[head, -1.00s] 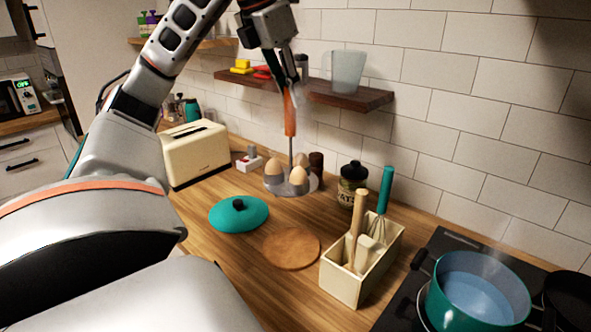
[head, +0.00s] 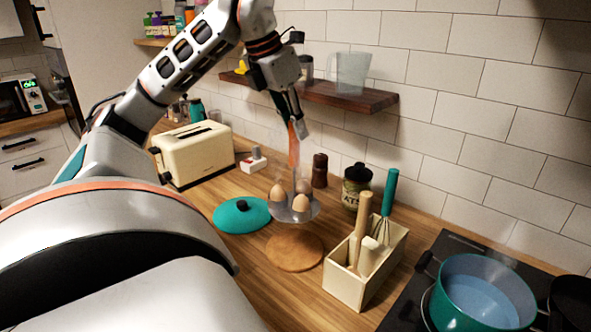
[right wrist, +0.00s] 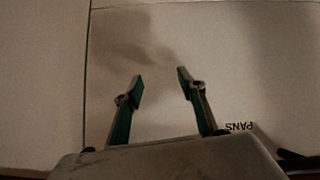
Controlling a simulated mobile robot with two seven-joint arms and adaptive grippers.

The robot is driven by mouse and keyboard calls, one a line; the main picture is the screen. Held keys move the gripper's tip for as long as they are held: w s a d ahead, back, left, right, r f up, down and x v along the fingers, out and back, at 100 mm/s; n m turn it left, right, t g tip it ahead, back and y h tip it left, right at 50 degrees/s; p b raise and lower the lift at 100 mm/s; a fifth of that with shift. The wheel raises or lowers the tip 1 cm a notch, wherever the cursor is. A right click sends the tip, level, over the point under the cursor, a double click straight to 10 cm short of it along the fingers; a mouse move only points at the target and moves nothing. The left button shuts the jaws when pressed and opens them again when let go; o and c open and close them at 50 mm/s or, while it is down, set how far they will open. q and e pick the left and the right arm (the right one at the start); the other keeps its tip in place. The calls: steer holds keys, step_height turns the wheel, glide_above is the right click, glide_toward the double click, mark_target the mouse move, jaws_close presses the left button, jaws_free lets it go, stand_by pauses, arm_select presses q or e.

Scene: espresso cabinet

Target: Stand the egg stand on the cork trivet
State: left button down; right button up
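The egg stand (head: 280,211) is a pale round plate with several brown eggs and an upright post with an orange-brown handle. My left gripper (head: 294,124) is shut on the top of that handle. The stand is upright and looks held in the air, above and just behind the cork trivet (head: 294,251). The trivet is a bare brown disc lying flat on the wooden counter. My right gripper (right wrist: 163,82) shows only in the right wrist view, with fingers apart and nothing between them.
A teal lid (head: 241,215) lies left of the trivet. A cream utensil box (head: 345,287) stands to its right, with a jar (head: 356,186) and a dark grinder (head: 320,170) behind. A toaster (head: 193,153) is at back left. A teal pot (head: 480,297) sits on the hob. A shelf (head: 345,95) hangs above.

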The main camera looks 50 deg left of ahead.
mark_target(295, 162)
arm_select(q)
step_height(295, 162, down, 3)
steer(key=shift+d+r+b, duration=0.1)
steer(key=shift+r+b, duration=0.05)
steer(key=shift+b, duration=0.75)
step_height(295, 162, down, 4)
steer(key=b, duration=0.3)
steer(key=shift+f+b, duration=0.6)
steer(key=shift+b, duration=0.1)
steer(key=shift+f, duration=0.25)
step_height(295, 162, down, 4)
steer(key=b, duration=0.3)
arm_select(e)
step_height(295, 162, down, 8)
steer(key=a, duration=0.2)
steer(key=shift+y, duration=0.3)
arm_select(q)
steer(key=shift+r, duration=0.1)
arm_select(e)
steer(key=shift+r, duration=0.25)
